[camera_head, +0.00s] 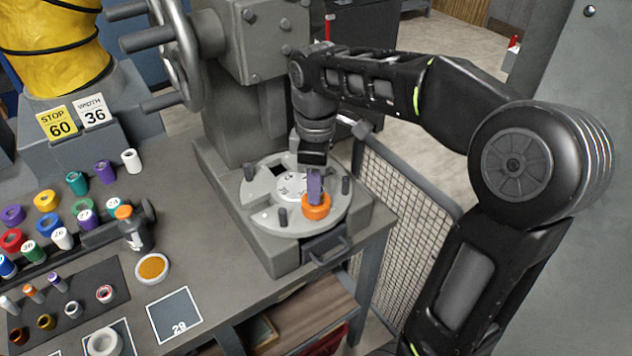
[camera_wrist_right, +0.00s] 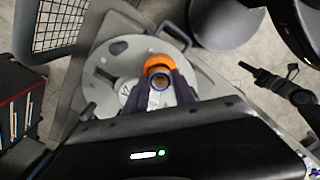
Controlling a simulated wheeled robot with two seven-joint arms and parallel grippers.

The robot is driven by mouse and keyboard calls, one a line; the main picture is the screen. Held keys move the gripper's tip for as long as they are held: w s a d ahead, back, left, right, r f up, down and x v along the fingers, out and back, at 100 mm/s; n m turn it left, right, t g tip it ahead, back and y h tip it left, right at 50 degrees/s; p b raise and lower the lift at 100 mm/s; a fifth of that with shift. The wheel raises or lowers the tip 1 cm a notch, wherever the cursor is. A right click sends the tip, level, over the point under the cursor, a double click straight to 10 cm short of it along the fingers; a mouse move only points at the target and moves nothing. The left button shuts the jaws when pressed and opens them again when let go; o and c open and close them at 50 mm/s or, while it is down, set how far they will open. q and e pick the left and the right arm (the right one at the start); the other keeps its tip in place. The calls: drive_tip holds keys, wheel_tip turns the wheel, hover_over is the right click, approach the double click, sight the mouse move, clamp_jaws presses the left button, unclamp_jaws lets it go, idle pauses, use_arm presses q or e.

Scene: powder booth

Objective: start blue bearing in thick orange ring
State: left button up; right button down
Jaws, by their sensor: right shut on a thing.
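The thick orange ring (camera_head: 316,211) sits near the front of the round grey plate (camera_head: 262,216) under the press, and it also shows in the wrist view (camera_wrist_right: 157,62). My right gripper (camera_head: 315,190) comes down from above right at the ring. In the wrist view its two dark purple fingers (camera_wrist_right: 160,92) are closed on a small round piece with a blue rim, the blue bearing (camera_wrist_right: 159,82). The bearing is at the ring's edge or opening; how deep it sits cannot be told. In the head view the fingers hide the bearing. My left gripper is not in view.
Short dark posts (camera_head: 346,186) stand on the plate around the ring. The press with its handwheel (camera_head: 180,55) rises behind. Several coloured rolls (camera_head: 45,200), a dark bottle (camera_head: 138,238) and an orange-filled dish (camera_head: 152,268) stand to the left. A mesh fence (camera_head: 400,215) is at the right.

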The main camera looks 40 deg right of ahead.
drive_tip(key=shift+f+b, duration=0.55)
drive_tip(key=shift+f, duration=0.25)
drive_tip(key=c, duration=1)
unclamp_jaws()
drive_tip(key=shift+o, duration=0.2)
drive_tip(key=shift+r, duration=0.6)
wheel_tip(320, 180, up, 7)
drive_tip(key=p, duration=0.2)
drive_tip(key=shift+f+p, duration=0.15)
drive_tip(key=shift+p, duration=0.2)
